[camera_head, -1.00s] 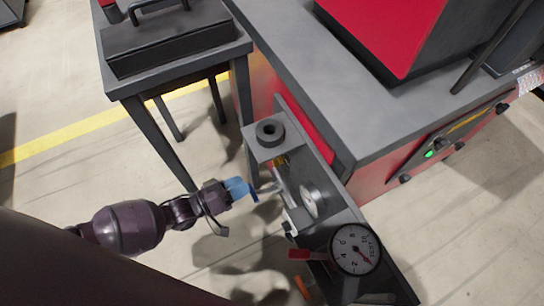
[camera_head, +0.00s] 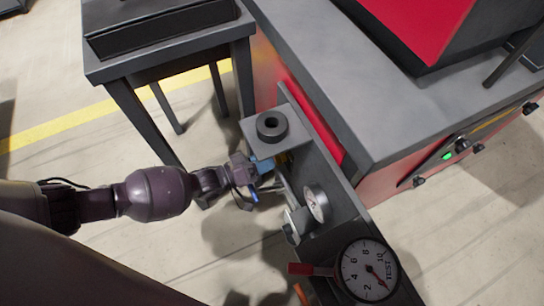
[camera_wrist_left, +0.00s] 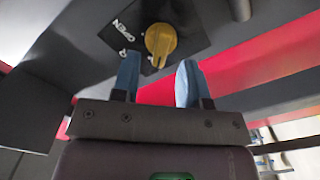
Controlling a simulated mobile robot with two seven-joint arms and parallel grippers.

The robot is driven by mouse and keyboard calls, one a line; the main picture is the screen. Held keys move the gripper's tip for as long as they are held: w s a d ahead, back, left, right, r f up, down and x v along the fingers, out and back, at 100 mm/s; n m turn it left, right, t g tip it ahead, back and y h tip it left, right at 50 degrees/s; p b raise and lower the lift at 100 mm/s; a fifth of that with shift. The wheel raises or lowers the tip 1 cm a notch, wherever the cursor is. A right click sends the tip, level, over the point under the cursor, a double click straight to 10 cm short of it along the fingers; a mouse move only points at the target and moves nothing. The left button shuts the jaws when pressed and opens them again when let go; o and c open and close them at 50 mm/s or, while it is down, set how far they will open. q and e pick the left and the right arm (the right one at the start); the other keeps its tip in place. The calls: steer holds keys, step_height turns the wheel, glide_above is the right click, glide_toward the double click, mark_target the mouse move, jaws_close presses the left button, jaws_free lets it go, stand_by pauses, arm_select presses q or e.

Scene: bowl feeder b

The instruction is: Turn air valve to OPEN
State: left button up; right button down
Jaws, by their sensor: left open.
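The air valve shows in the left wrist view as a yellow knob (camera_wrist_left: 161,42) on a black label plate (camera_wrist_left: 190,25). The word OPEN is printed on the plate, left of the knob. The knob's narrow end points down in that picture, away from the word. My left gripper (camera_wrist_left: 158,72) is open, its two blue fingers apart and empty, with the knob just beyond and between the tips. Whether they touch it cannot be told. In the head view my left gripper (camera_head: 264,170) is at the bracket's left side and mostly hides the valve. My right gripper is not in view.
A grey bracket (camera_head: 322,170) carries a black ring (camera_head: 271,126), a small gauge (camera_head: 316,204) and a larger TEST gauge (camera_head: 368,270). A red handle (camera_head: 305,269) sticks out beside the TEST gauge. A dark side table (camera_head: 170,55) stands upper left; floor is open at left.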

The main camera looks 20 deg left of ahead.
mark_target(279, 157)
arm_select(q)
steer(key=shift+x, duration=1.15)
jaws_close()
